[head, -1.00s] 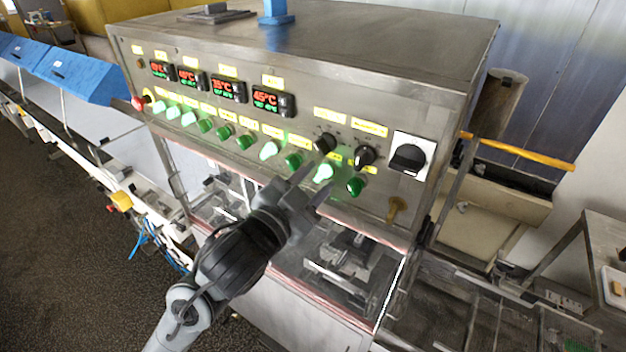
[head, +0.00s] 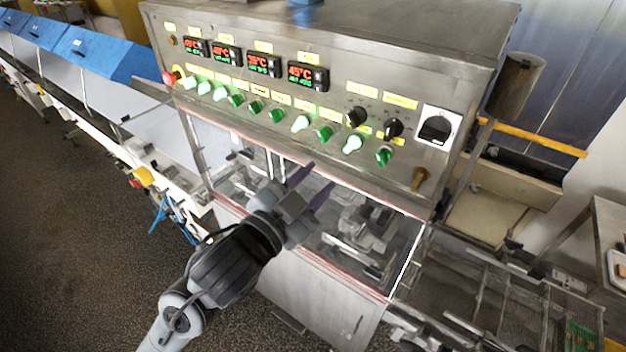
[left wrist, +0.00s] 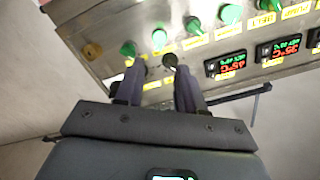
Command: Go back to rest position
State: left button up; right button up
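My left gripper (head: 318,180) is in front of the machine's lower window, below the control panel (head: 230,115). Its two fingers are apart with nothing between them. In the left wrist view the open fingers (left wrist: 160,78) point towards the panel (left wrist: 170,35), which appears upside down there. A dark knob lies in line with the gap between the fingers; the head view shows the gripper apart from the knobs. My right arm and gripper are in neither view.
The panel carries temperature displays (head: 308,76), green knobs (head: 325,134), black knobs (head: 356,117) and a red button (head: 168,77). A conveyor with blue covers (head: 105,58) runs off to the left. A yellow-orange bar (head: 535,138) juts out at right. Open floor (head: 70,230) lies at lower left.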

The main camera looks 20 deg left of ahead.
pick_arm(q)
jog(key=s+f+n+g+p, duration=0.2)
jog(key=s+f+g, duration=0.1)
jog(key=f, duration=0.9)
jog(key=s+a+f+n+g+y+p, duration=0.1)
jog(key=s+a+f+g, duration=0.1)
jog(key=s+f, duration=0.4)
jog(key=s+a+f+n+g+y+p, duration=0.1)
jog(key=s+a+f+n+g, duration=0.1)
jog(key=s+f+g, duration=0.3)
jog(key=s+a+f+n+g+y+p, duration=0.1)
jog(key=s+a+f+n+g+y, duration=0.1)
jog(key=s+f, duration=0.7)
jog(key=shift+s+a+g, duration=0.75)
jog(key=shift+s+g, duration=0.15)
jog(key=shift+s, duration=0.25)
